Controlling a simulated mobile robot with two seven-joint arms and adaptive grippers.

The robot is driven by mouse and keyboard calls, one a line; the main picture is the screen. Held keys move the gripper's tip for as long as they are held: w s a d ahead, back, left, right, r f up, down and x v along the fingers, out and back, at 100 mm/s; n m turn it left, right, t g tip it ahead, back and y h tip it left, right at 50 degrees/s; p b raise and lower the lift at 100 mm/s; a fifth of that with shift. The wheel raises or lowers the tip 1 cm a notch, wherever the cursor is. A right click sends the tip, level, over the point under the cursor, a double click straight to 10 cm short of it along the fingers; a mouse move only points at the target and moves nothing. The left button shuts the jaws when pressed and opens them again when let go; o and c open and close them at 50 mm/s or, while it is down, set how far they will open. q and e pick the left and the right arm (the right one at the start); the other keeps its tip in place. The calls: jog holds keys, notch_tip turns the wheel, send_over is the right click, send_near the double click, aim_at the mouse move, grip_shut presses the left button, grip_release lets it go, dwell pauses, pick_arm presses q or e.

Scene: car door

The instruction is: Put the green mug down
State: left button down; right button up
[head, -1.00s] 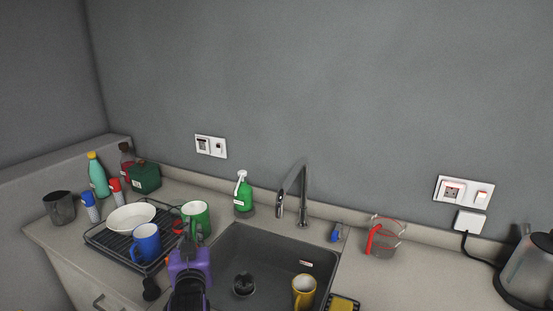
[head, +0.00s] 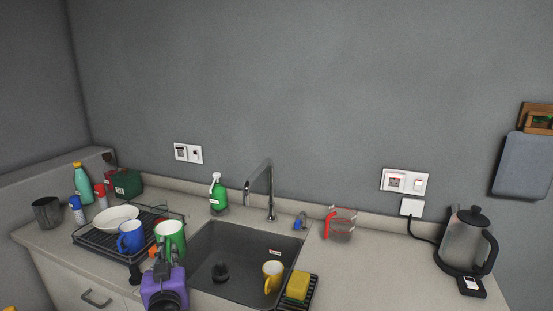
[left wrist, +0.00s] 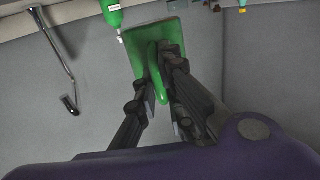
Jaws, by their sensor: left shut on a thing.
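The green mug (head: 173,232), with a pale inside, is upright at the right front of the dish rack (head: 95,247), by the sink's left edge. My left gripper (head: 161,257) is shut on it from the near side. In the left wrist view the fingers (left wrist: 163,82) close around the handle of the green mug (left wrist: 174,35). The gripper hides the mug's lower part, and I cannot tell whether its base touches anything.
A blue mug (head: 130,238) and a white bowl (head: 115,218) are in the rack. The sink (head: 235,250) holds a yellow mug (head: 272,275). A green spray bottle (head: 217,196) stands behind. Counter is clear between the measuring cup (head: 340,226) and the kettle (head: 467,240).

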pick_arm(q)
jog(key=a+r+n+y, duration=0.1)
jog(key=a+r+y, duration=0.1)
jog(key=a+r, duration=1.95)
jog(key=s+d+f+m+h, duration=0.2)
jog(key=s+d+f+h, duration=0.15)
jog(key=d+f, duration=0.4)
jog(key=s+d+f+m+h, duration=0.25)
jog(key=s+d+f, duration=0.25)
jog(key=d+f, duration=0.3)
jog(key=s+d+f+m+h, duration=0.4)
jog(key=s+d+f+h, duration=0.3)
jog(key=s+d+f, duration=0.5)
jog(key=d+r+n+y, duration=0.4)
jog(key=r+y, duration=0.1)
jog(key=shift+w+d+r+t+y, duration=0.2)
jog(key=shift+d+r+t+y, duration=0.1)
jog(key=shift+t+y, duration=0.1)
